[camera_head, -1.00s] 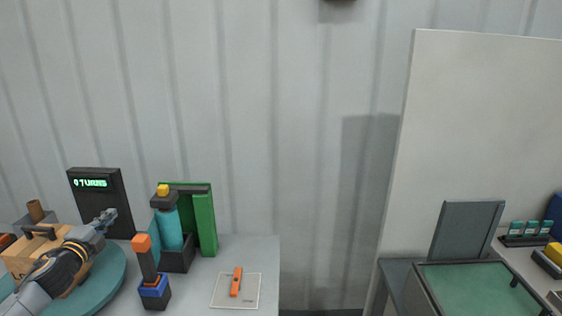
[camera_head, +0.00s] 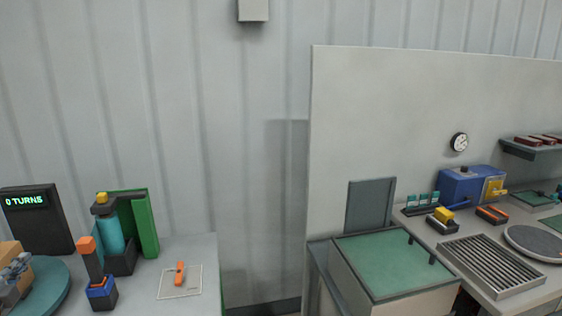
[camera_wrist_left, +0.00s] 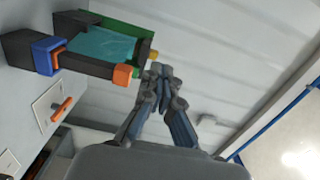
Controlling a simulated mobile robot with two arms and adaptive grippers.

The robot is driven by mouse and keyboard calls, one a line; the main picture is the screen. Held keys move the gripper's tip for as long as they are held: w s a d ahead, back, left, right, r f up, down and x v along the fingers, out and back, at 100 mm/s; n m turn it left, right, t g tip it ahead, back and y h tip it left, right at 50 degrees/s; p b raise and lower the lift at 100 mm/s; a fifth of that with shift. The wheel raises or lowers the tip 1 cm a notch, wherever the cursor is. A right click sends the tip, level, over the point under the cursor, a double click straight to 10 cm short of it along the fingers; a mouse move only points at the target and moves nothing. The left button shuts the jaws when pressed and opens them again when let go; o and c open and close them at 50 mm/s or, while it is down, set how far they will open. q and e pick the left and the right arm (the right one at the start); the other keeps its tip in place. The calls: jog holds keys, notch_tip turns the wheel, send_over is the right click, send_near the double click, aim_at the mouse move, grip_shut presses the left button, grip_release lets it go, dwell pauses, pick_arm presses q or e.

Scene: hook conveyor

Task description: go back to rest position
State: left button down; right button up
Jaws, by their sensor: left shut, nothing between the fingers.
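My right gripper is not in view.
A display (camera_head: 36,220) reads 0 TURNS. A gap separates this table from a green-topped box (camera_head: 400,264) beside a light partition (camera_head: 380,120). A bench with a metal grate (camera_head: 490,264) stands right.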

pick_arm(q)
jog(key=s+d+f+n+g, duration=0.2)
jog(key=s+d+f, duration=0.2)
jog(key=d+f, duration=0.2)
jog(key=s+d+f+n+g, duration=0.2)
jog(key=s+d+f+n, duration=0.1)
jog(key=d+f, duration=0.4)
jog(key=s+d+f+n+g, duration=0.3)
jog(key=s+d+f, duration=0.1)
jog(key=d+f, duration=0.3)
jog(key=shift+s+f, duration=0.2)
jog(key=shift+f, duration=0.4)
jog(key=shift+s+f, duration=0.2)
jog(key=shift+f, duration=0.35)
jog(key=s+d+f+n+g+h, duration=0.2)
jog(key=s+d+n+g+h, duration=0.4)
jog(key=s+d, duration=1.4)
notch_tip(320, 180, down, 28)
jog(key=s+m+g+y, duration=0.1)
jog(key=s+g, duration=0.1)
jog(key=s+a+f+g+b, duration=0.1)
jog(key=s+a+f, duration=0.2)
jog(key=s+f, duration=1.3)
jog(key=shift+y, duration=0.3)
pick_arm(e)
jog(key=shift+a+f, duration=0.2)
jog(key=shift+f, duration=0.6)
